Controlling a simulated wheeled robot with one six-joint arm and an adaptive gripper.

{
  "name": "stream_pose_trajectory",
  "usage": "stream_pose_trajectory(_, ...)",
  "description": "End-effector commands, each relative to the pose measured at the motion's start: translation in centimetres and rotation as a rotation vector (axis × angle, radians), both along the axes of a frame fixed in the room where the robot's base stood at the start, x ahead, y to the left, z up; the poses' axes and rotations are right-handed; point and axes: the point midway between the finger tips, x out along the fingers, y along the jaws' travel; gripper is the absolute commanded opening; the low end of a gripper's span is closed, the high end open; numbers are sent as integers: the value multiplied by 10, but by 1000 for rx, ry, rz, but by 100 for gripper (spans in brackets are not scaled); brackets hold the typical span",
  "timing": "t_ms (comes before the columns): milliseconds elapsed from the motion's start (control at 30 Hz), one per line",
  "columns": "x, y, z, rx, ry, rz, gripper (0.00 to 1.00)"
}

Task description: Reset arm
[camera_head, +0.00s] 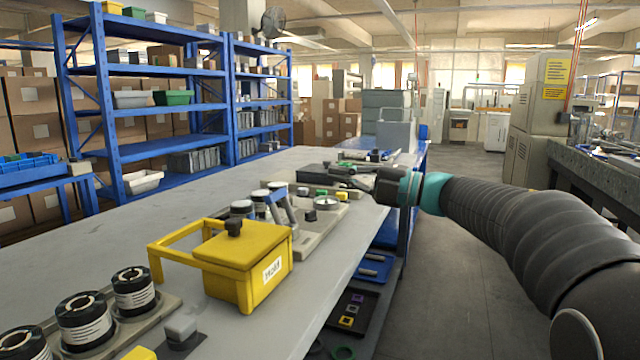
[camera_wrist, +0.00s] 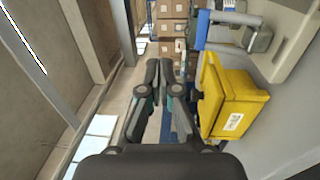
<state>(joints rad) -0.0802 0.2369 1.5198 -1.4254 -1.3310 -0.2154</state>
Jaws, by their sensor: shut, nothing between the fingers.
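My arm (camera_head: 520,235) reaches in from the right in the head view, its end over the right edge of the grey table (camera_head: 120,232). My gripper (camera_head: 340,176) points left, beyond and to the right of the yellow box, and holds nothing. In the wrist view my gripper (camera_wrist: 159,72) has its two dark fingers together in the middle of the picture. The yellow box (camera_head: 245,265) with a lid, black knob and white label stands on the table. It also shows in the wrist view (camera_wrist: 238,100), right of the fingers and apart from them.
Black-and-white rolls (camera_head: 84,322) stand front left. A grey fixture (camera_head: 318,226) with several small parts lies beyond the yellow box. Blue shelving (camera_head: 150,100) stands behind the table. A grey bench (camera_head: 585,165) is at right, with bare floor (camera_head: 450,260) between.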

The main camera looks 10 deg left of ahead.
Motion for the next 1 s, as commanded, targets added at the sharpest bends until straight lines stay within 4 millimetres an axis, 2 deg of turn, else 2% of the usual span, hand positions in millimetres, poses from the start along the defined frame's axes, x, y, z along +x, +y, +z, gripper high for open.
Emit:
stream_pose_trajectory(200, -2, -13, 5, 0, -1, 0, 0)
stream_pose_trajectory(567, -2, -14, 6, 0, 4, -1, 0)
stream_pose_trajectory(633, 3, -15, 4, -3, 12, -24, 0)
stream_pose_trajectory(767, 30, -23, 5, 10, 49, -150, 0)
stream_pose_trajectory(833, 55, -33, 0, 40, 102, -265, 0)
stream_pose_trajectory(900, 80, -49, -12, 78, 180, -396, 0)
stream_pose_trajectory(1000, 107, -77, -33, 132, 299, -584, 0)
